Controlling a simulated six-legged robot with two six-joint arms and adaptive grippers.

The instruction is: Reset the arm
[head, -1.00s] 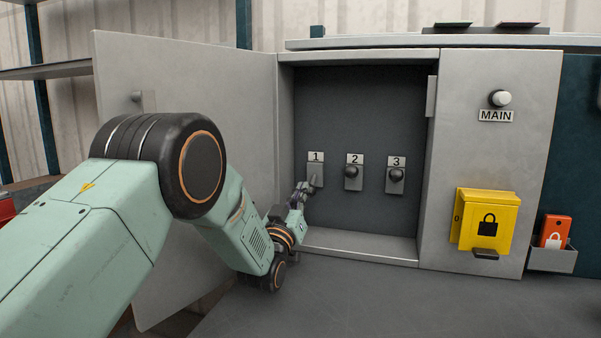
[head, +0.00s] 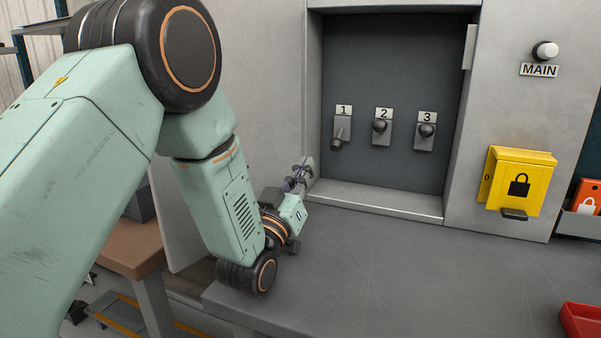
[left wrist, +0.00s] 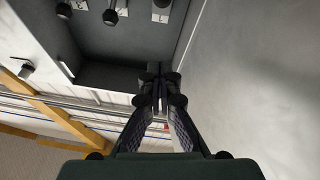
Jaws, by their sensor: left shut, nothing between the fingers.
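My left gripper (head: 303,166) is shut and empty. It is in front of the lower left edge of the open cabinet (head: 390,208), left of and below switch 1 (head: 340,134) and apart from it. The lever of switch 1 hangs down. The knobs of switch 2 (head: 381,127) and switch 3 (head: 425,131) stick out toward me, higher on their plates. In the left wrist view the closed fingertips (left wrist: 158,82) have nothing between them, with switch knobs beyond at the top left. My right gripper is out of view.
The open cabinet door (head: 262,80) stands on the left, behind my left arm. A red tray (head: 582,325) lies at the lower right. The grey worktop (head: 400,270) is mostly clear.

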